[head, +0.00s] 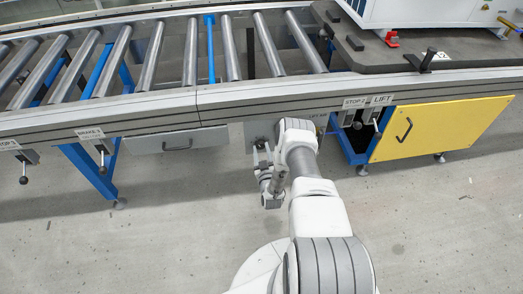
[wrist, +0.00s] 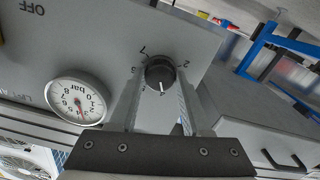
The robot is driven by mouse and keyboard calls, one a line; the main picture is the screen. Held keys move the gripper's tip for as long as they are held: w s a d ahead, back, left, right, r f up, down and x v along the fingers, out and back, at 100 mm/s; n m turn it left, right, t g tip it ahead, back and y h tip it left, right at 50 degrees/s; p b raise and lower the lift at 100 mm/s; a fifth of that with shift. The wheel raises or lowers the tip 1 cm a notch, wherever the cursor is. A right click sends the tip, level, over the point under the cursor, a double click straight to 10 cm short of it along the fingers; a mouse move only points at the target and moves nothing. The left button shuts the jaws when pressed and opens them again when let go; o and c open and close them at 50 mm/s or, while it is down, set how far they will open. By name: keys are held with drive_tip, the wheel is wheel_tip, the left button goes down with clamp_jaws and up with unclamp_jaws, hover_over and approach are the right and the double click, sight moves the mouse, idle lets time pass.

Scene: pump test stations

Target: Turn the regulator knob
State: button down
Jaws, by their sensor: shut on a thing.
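The regulator knob (wrist: 160,70) is a round black dial with a white pointer line, set on a grey panel (wrist: 100,45) in the wrist view. Numbers are printed around it, and they appear upside down. My gripper (wrist: 158,86) has one finger on each side of the knob and is shut on it. A round white pressure gauge (wrist: 75,100) marked "bar" sits to the left of the knob, with a red needle. In the head view my arm hides the knob, and the panel (head: 252,132) shows only partly under the conveyor edge.
A roller conveyor (head: 200,105) runs above the panel. Levers marked STOP 2 (head: 357,121) and LIFT (head: 377,124) hang just right of my arm, beside a yellow drawer front (head: 440,128). A brake lever (head: 101,148) is at left. The floor in front is clear.

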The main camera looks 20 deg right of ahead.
drive_tip(key=m, duration=0.5)
drive_tip(key=shift+r+m, duration=0.1)
drive_tip(key=shift+m, duration=0.3)
drive_tip(key=m, duration=0.9)
drive_tip(key=shift+m, duration=0.4)
drive_tip(key=shift+w+m, duration=0.1)
drive_tip(key=shift+m, duration=2.4)
drive_tip(key=shift+c, duration=1.8)
unclamp_jaws()
drive_tip(key=shift+s+a, duration=0.1)
drive_tip(key=shift+s, duration=0.15)
